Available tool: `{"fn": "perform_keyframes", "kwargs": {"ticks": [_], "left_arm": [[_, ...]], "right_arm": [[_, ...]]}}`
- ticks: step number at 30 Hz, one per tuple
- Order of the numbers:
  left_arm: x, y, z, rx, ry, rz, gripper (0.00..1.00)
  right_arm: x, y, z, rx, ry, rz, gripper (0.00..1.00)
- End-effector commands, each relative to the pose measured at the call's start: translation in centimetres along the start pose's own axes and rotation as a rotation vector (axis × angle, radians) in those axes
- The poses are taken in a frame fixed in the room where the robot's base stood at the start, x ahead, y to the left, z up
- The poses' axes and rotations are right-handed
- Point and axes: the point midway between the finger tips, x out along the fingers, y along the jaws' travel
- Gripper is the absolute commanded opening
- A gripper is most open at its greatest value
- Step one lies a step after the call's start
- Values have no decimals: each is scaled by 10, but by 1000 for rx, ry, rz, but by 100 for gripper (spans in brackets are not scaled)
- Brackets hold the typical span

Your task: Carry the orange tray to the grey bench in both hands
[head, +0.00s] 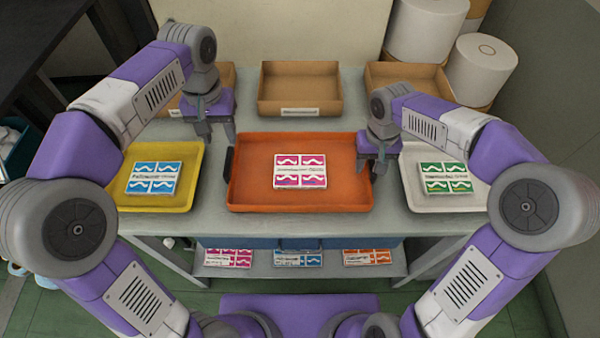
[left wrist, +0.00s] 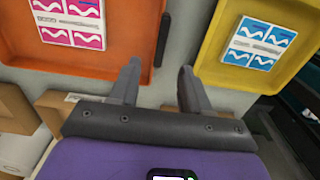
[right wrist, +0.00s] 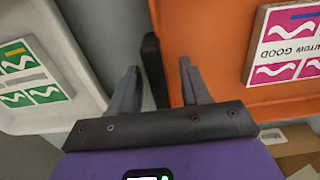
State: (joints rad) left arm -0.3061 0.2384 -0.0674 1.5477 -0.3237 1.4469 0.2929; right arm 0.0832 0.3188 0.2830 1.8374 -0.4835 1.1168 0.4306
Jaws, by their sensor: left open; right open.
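The orange tray (head: 240,195) lies flat on a grey-topped table, with a white and pink pack (head: 300,171) in it. It has a dark handle on its left side (head: 228,161) and another on its right, seen in the right wrist view (right wrist: 155,68). My left gripper (head: 214,136) is open and empty, above and behind the left handle; in the left wrist view that handle (left wrist: 164,38) is ahead of the fingers. My right gripper (head: 374,170) is open at the right handle, its fingers on either side of it in the right wrist view. I cannot tell contact.
A yellow tray (head: 190,190) with a blue pack stands close on the left, a white tray (head: 413,190) with a green pack close on the right. Cardboard boxes (head: 300,90) line the back. White rolls (head: 482,65) stand behind at right. A lower shelf (head: 310,271) holds several packs.

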Motion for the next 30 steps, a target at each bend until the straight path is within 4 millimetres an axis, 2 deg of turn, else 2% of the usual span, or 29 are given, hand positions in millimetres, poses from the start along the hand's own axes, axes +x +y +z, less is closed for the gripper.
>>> {"fn": "perform_keyframes", "kwargs": {"ticks": [3,8,21,25,30], "left_arm": [[-12,0,0,1,1,1,47],[-16,0,0,2,-1,0,47],[-15,0,0,1,-1,0,47],[-15,0,0,1,-1,0,47],[-15,0,0,1,-1,0,47]], "right_arm": [[0,0,0,0,0,0,47],[-10,0,-1,1,3,1,47],[-96,0,-1,0,4,-1,47],[-112,0,-1,0,3,-1,47],[-120,0,0,0,1,-1,47]]}}
